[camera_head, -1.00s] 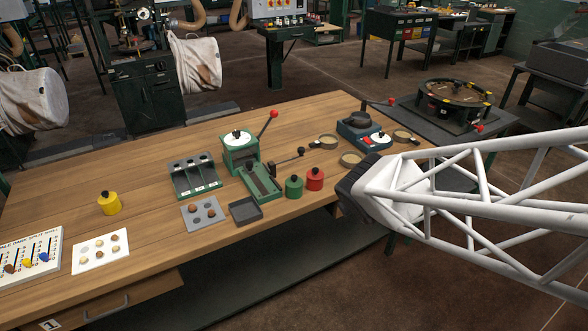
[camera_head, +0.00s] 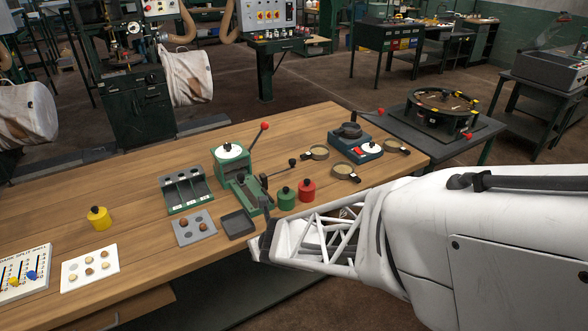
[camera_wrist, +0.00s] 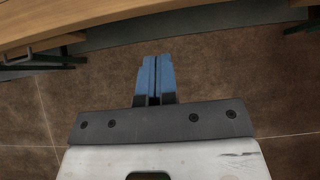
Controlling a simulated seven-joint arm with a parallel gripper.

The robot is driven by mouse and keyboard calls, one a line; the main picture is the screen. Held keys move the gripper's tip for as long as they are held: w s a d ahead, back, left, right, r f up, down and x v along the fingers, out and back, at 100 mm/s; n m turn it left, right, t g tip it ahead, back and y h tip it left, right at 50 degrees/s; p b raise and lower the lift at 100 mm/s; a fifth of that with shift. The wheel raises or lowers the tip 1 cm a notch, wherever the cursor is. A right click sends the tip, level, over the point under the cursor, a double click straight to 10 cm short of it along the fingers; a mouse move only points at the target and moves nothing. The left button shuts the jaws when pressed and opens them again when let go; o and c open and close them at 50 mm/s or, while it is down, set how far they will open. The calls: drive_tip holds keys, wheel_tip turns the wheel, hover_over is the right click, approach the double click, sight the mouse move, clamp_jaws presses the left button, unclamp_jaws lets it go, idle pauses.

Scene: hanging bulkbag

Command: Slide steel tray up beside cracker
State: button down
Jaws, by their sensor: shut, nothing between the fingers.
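The steel tray, which I take to be the small dark grey open tray (camera_head: 238,224), lies empty on the bench near its front edge. The cracker (camera_head: 243,182) is a green machine with a white dial and a red-knobbed lever, just behind and right of the tray. My gripper (camera_wrist: 155,65) shows blue fingers pressed together with nothing between them, above the floor by the bench edge. In the head view the dark end of my arm (camera_head: 267,238) is right of the tray, apparently apart from it; the fingers are hard to make out there.
A grey plate with nuts (camera_head: 194,228) lies directly left of the tray. Green (camera_head: 287,199) and red (camera_head: 307,190) canisters stand right of the cracker, close to my arm. A green rack (camera_head: 187,191) stands behind the plate. Bare wood lies left, around the yellow canister (camera_head: 99,218).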

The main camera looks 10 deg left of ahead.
approach(235, 217)
drive_tip(key=shift+s+d+f, duration=1.6)
drive_tip(key=shift+s+f, duration=0.1)
drive_tip(key=shift+f, duration=0.15)
drive_tip(key=shift+w+a, duration=0.1)
drive_tip(key=shift+w+a, duration=4.2)
drive_tip(key=shift+w, duration=0.05)
drive_tip(key=shift+s+d, duration=0.15)
drive_tip(key=shift+s+d, duration=1.2)
drive_tip(key=v, duration=1)
